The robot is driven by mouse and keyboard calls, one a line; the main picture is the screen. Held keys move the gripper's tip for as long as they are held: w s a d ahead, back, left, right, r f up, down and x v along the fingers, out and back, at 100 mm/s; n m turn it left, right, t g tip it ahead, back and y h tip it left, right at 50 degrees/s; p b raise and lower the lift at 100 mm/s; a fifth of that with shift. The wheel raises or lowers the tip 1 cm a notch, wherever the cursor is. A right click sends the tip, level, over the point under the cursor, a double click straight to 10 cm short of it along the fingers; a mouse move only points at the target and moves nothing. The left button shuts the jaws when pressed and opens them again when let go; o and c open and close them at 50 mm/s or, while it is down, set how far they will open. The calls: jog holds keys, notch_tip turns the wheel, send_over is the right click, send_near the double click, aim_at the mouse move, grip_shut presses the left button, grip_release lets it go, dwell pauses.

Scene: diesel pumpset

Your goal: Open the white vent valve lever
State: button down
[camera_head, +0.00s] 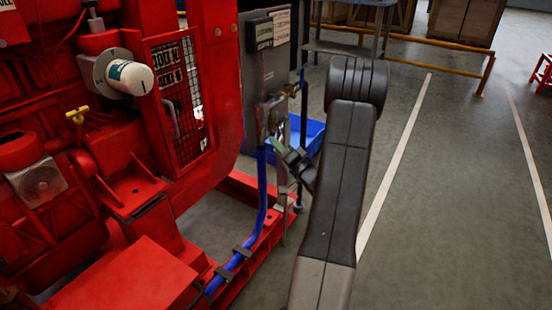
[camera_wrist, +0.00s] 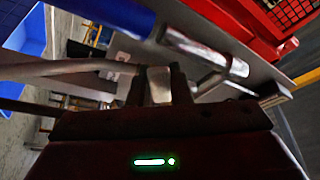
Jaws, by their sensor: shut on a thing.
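In the wrist view, a pale, whitish lever (camera_wrist: 70,69) runs in from the left and ends between the fingers of my gripper (camera_wrist: 160,84). The two dark fingers are shut on its end, with a light piece showing between them. In the head view, my gripper (camera_head: 273,143) is at the valve fittings (camera_head: 270,112) on the grey panel, beside the red machine. The lever cannot be made out there; it is too small or hidden by my gripper.
A blue hose (camera_head: 262,185) runs down from the fittings, close to my gripper; its metal end (camera_wrist: 205,50) shows in the wrist view. A blue bin (camera_head: 312,130) stands behind. The red base frame (camera_head: 262,245) is below. Open floor (camera_head: 440,200) lies to the right.

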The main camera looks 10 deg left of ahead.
jog(key=shift+w+d+f+n+y+b, duration=0.1)
jog(key=shift+w+f+n+y+b, duration=0.25)
jog(key=shift+f+n+b, duration=0.45)
jog(key=shift+w+d+f+n+g+y, duration=0.25)
jog(key=shift+w+n+g+y, duration=0.6)
jog(key=shift+n, duration=1.4)
jog(key=shift+w+d+f+n+g+y, duration=0.25)
jog(key=shift+w+n+g+y, duration=0.55)
jog(key=shift+n, duration=1.4)
jog(key=shift+w+d+f+n+g+y, duration=0.15)
jog(key=shift+w+d+n+g+y, duration=0.3)
jog(key=shift+n+g, duration=1.2)
jog(key=shift+w+a+n+t, duration=0.1)
jog(key=shift+w+n+t, duration=0.05)
jog(key=shift+n+t, duration=0.5)
jog(key=c, duration=1.3)
grip_release()
